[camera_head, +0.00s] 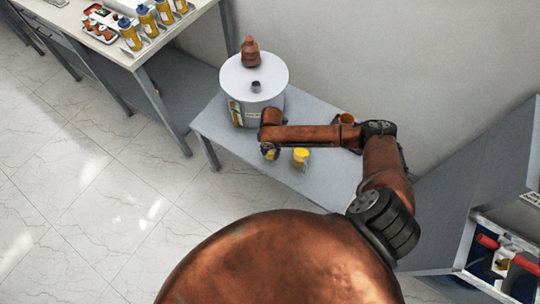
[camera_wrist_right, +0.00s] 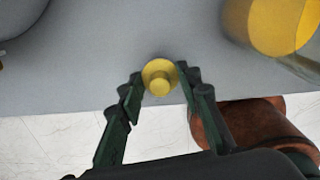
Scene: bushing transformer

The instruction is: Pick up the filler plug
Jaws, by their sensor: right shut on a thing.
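The filler plug is a small round yellow piece with a knob; it shows in the wrist view (camera_wrist_right: 160,78) between the fingertips of my right gripper (camera_wrist_right: 159,84). The fingers are shut on its sides. In the head view my right gripper (camera_head: 270,152) is over the near part of the grey bench, in front of the transformer (camera_head: 253,108). A bit of yellow shows at its fingers there. The transformer is a white drum with a brown bushing (camera_head: 250,52) and a small dark fitting (camera_head: 256,87) on its lid. My left gripper is out of view.
A yellow-topped container (camera_head: 301,157) stands just right of the gripper on the grey bench (camera_head: 215,127). A white table (camera_head: 90,45) at the upper left bears several yellow bottles with blue tops. A cabinet with red-handled items (camera_head: 505,262) is at the lower right.

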